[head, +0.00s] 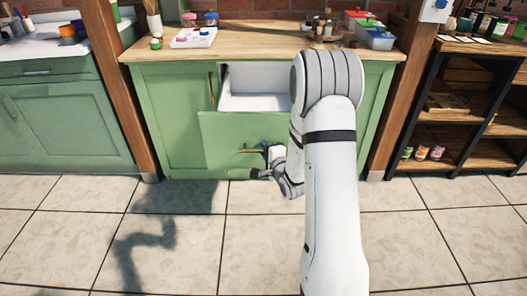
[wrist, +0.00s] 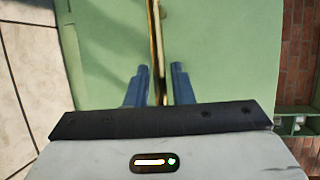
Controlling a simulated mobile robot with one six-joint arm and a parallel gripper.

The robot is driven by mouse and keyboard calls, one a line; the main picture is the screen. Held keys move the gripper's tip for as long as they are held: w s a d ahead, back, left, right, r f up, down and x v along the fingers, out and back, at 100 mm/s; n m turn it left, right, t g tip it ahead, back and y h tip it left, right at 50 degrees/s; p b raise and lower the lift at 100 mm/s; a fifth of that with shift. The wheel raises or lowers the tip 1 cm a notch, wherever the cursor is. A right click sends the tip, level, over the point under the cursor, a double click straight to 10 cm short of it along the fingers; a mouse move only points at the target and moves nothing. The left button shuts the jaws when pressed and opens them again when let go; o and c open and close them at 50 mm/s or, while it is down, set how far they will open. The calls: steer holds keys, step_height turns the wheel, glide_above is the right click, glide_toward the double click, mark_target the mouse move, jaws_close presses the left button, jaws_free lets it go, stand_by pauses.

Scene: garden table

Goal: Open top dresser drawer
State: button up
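The drawer (head: 253,101) of the green cabinet is pulled out, with its white, empty-looking inside showing. Its green front (head: 225,134) carries a brass bar handle (head: 250,151). My gripper (head: 274,154) is at the right part of this handle, low in front of the drawer. In the wrist view the brass handle (wrist: 157,45) runs between the two blue fingers of my gripper (wrist: 160,67). A narrow gap shows on each side of the handle, so the fingers look open around it. My arm hides the right part of the drawer.
The wooden countertop (head: 255,42) above holds jars, a white tray (head: 194,37) and a blue box (head: 376,38). A green door (head: 172,118) with a brass handle is left of the drawer. A dark shelf (head: 455,105) stands at right. The tiled floor (head: 235,245) in front is clear.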

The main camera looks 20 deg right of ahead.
steer(key=shift+o, duration=1)
steer(key=shift+a, duration=0.15)
steer(key=s+r, duration=0.1)
steer(key=s, duration=0.6)
steer(key=shift+s+d+r+p, duration=0.2)
steer(key=shift+s+d+p, duration=0.05)
steer(key=shift+d+p, duration=0.2)
